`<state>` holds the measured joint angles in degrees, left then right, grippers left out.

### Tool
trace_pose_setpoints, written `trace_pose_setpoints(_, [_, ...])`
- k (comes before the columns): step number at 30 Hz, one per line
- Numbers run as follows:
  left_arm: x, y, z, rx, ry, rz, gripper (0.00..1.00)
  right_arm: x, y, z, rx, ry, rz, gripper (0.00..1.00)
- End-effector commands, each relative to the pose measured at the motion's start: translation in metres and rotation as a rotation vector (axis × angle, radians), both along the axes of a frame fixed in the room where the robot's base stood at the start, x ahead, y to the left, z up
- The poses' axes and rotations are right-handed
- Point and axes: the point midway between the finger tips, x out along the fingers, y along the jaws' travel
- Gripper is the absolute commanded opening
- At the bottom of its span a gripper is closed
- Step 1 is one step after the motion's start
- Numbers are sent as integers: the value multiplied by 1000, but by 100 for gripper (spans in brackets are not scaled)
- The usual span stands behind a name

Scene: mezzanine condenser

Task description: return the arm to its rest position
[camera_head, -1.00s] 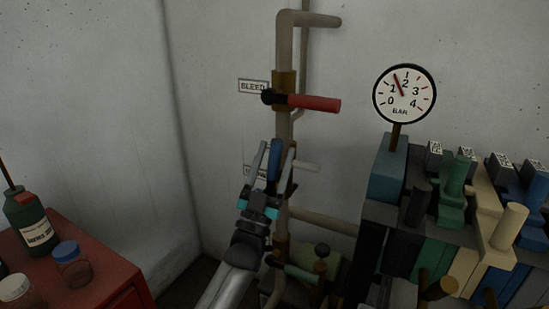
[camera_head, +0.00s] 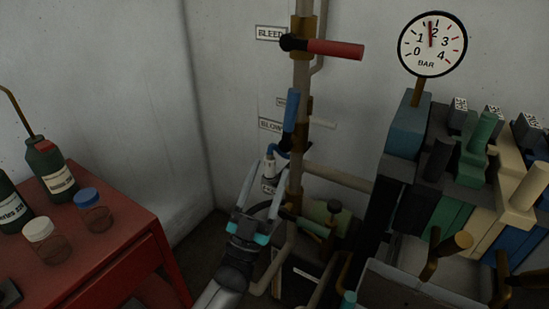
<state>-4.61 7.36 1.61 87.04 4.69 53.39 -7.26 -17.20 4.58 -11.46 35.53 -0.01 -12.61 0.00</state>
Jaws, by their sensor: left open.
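My left gripper (camera_head: 262,203) is open and empty in the lower middle of the head view, its two grey fingers pointing up. It is just left of the vertical pipe (camera_head: 304,84) and below a valve with a blue handle (camera_head: 290,110), apart from that handle. The blue handle stands nearly upright beside the label reading BLOW. The forearm of my left arm comes up from the bottom edge. My right gripper is not in view.
A red-handled valve (camera_head: 334,48) sits higher on the pipe, its handle pointing right. A pressure gauge (camera_head: 432,44) reads just under 2 bar. Coloured lever blocks (camera_head: 466,205) crowd the right. A red cabinet (camera_head: 125,240) with bottles and jars stands at the left.

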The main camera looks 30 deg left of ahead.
Motion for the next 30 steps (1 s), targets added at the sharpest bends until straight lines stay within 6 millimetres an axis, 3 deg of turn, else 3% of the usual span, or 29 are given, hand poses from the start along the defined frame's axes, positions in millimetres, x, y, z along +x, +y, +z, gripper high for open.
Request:
trace_pose_setpoints(17, [-3, 0, -3, 0, 0, 0, 62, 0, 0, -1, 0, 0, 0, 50])
trace_pose_setpoints(20, [-1, -1, -11, -2, 27, -2, 62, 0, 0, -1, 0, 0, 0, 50])
trace_pose_setpoints(23, [6, -4, -43, -7, 137, -10, 62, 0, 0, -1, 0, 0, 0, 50])
trace_pose_setpoints(25, [12, -8, -83, -14, 267, -17, 62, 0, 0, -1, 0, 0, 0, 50])
trace_pose_setpoints(30, [4, -21, -210, -28, 673, -38, 62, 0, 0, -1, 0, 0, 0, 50])
